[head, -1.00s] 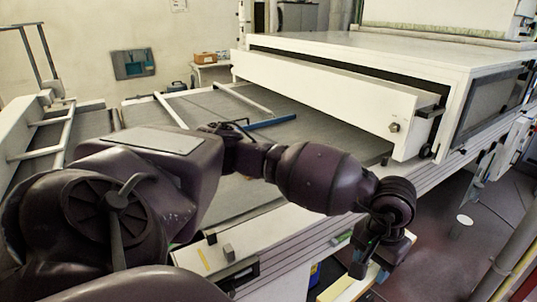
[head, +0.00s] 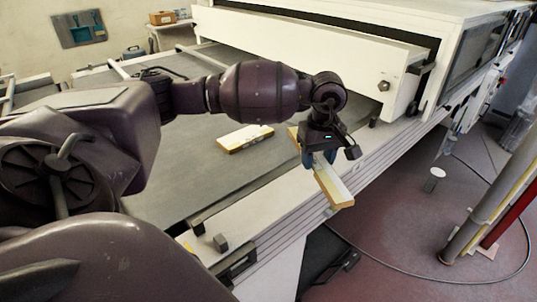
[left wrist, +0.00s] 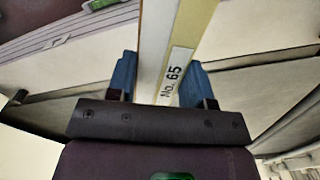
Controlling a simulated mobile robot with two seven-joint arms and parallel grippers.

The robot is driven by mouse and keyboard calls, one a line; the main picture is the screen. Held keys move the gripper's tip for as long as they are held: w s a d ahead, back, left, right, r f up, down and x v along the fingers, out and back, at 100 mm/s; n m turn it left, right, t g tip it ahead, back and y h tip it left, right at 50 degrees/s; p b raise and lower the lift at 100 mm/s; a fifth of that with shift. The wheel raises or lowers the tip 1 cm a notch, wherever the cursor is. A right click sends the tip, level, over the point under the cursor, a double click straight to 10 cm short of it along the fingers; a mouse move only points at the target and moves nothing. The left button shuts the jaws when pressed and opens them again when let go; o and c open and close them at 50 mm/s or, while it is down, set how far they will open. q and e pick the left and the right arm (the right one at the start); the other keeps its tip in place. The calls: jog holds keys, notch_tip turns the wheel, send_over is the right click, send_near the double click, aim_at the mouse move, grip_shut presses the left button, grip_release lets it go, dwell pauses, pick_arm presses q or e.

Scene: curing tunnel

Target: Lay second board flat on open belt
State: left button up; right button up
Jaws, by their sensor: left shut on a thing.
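My left gripper (head: 319,158) is shut on a narrow board (head: 333,186) with a pale top and yellowish wooden edges. It holds the board above the front edge of the belt, one end over the grey belt (head: 190,170) and the other out past the white side rail. In the left wrist view the blue fingers (left wrist: 160,85) grip the sides of this board (left wrist: 154,45), which carries a label "No. 65". Another similar board (head: 245,138) lies flat on the belt, left of the held one. My right gripper is not in view.
A white tunnel housing (head: 300,48) stands over the belt's far side, its raised front panel along the belt. A white side rail (head: 270,215) runs along the near edge. Bare belt surrounds the lying board. A post (head: 500,195) stands at the right.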

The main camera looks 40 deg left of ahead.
pick_arm(q)
jog(key=w+a+r+n, duration=0.1)
jog(key=a+n, duration=0.2)
jog(key=n, duration=0.1)
jog(key=w+a+r+n+b, duration=0.1)
jog(key=a+r+n, duration=0.1)
jog(key=a+n, duration=0.2)
jog(key=w+a+r+n, duration=0.1)
jog(key=a+r+n, duration=0.1)
jog(key=a+n, duration=0.1)
jog(key=shift+w+a+n, duration=0.2)
jog(key=shift+w+n, duration=0.05)
jog(key=shift+n, duration=0.25)
jog(key=a+r+n+b, duration=0.2)
jog(key=a+r+n, duration=0.4)
jog(key=a+n, duration=0.4)
jog(key=n, duration=0.1)
send_over(270, 154)
notch_tip(270, 154, down, 14)
jog(key=shift+r+b, duration=0.2)
jog(key=shift+b, duration=0.1)
jog(key=shift+f, duration=0.65)
notch_tip(270, 154, down, 5)
jog(key=shift+r+b, duration=0.1)
jog(key=shift+b, duration=0.2)
jog(key=shift+f, duration=0.2)
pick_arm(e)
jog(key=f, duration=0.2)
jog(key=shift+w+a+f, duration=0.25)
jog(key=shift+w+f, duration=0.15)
